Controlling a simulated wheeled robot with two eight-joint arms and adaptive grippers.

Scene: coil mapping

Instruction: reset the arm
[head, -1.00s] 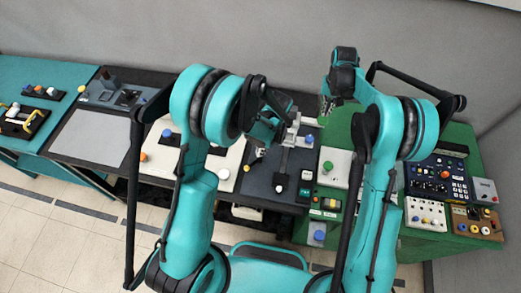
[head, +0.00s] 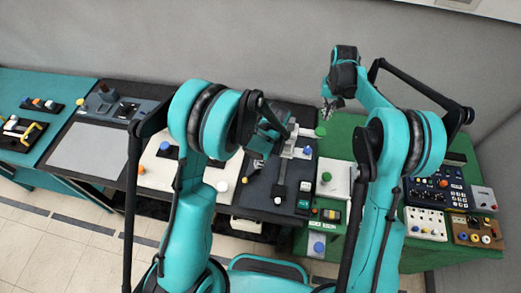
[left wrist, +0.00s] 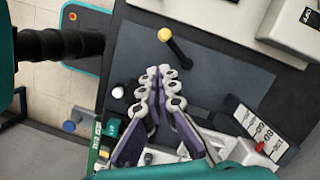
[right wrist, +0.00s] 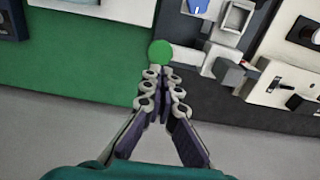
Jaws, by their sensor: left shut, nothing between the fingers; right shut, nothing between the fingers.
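My left gripper (head: 254,165) hangs over the dark panel (head: 262,192) in the middle of the bench in the head view, partly hidden by its own arm. In the left wrist view its fingers (left wrist: 161,72) are together and empty, near a yellow-tipped black lever (left wrist: 172,42) and apart from it in the picture. My right gripper (head: 328,112) is raised near the back edge of the green bench. In the right wrist view its fingers (right wrist: 160,74) are shut and empty, just below a green round knob (right wrist: 160,52). I cannot tell whether they touch the knob.
A green bench (head: 458,249) with several control boxes stands at the right. A white panel (head: 205,200) with coloured knobs and a grey plate (head: 88,149) lie left of the dark panel. A teal bench (head: 50,84) is at the far left. A grey wall stands behind.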

